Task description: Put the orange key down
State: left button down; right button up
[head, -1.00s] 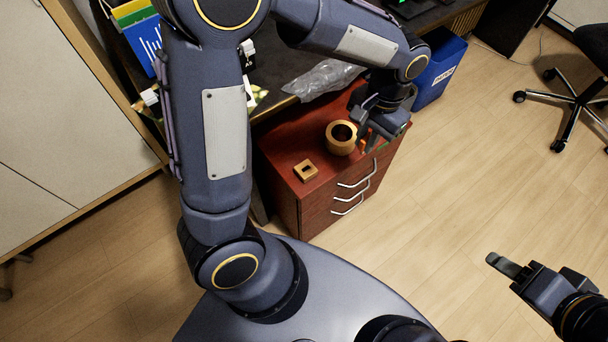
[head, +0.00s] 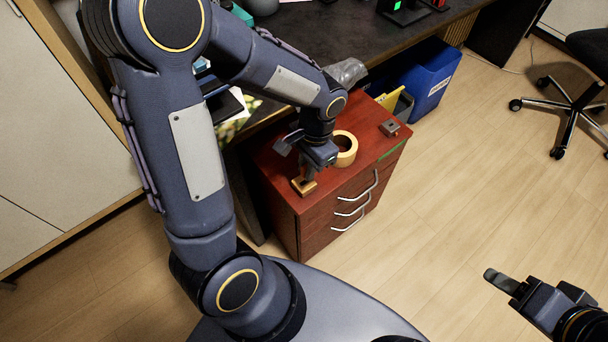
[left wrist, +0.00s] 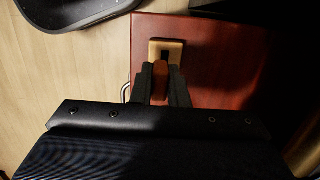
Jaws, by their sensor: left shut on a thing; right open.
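My left gripper (head: 308,172) is over the front left part of the red cabinet top (head: 278,160). In the left wrist view its fingers (left wrist: 160,88) are shut on the orange key (left wrist: 160,80), which shows as an orange-brown piece between them. A small wooden block with a dark slot (head: 302,188) sits just at the fingertips; it also shows in the left wrist view (left wrist: 166,43). Whether the key touches the block, I cannot tell. The key's lower end is hidden. My right gripper (head: 508,285) is open and empty over the floor, lower right.
A tan ring-shaped roll (head: 347,148) stands on the cabinet close to my left gripper. A small grey block (head: 389,128) lies near the back right corner, with a green strip (head: 389,153) along the edge. A dark desk (head: 330,40) and blue bin (head: 432,80) are behind.

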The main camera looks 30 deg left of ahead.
aim_at(304, 175)
pick_arm(q)
jog(key=shift+a+f, duration=0.2)
jog(key=shift+f, duration=0.1)
jog(key=shift+a+f+b, duration=0.15)
jog(key=shift+f+b, duration=0.25)
jog(key=shift+f, duration=0.45)
jog(key=shift+a+f+b, duration=0.1)
jog(key=shift+f+b, duration=0.25)
jog(key=shift+f, duration=0.5)
jog(key=shift+f, duration=0.1)
jog(key=c, duration=1.4)
grip_release()
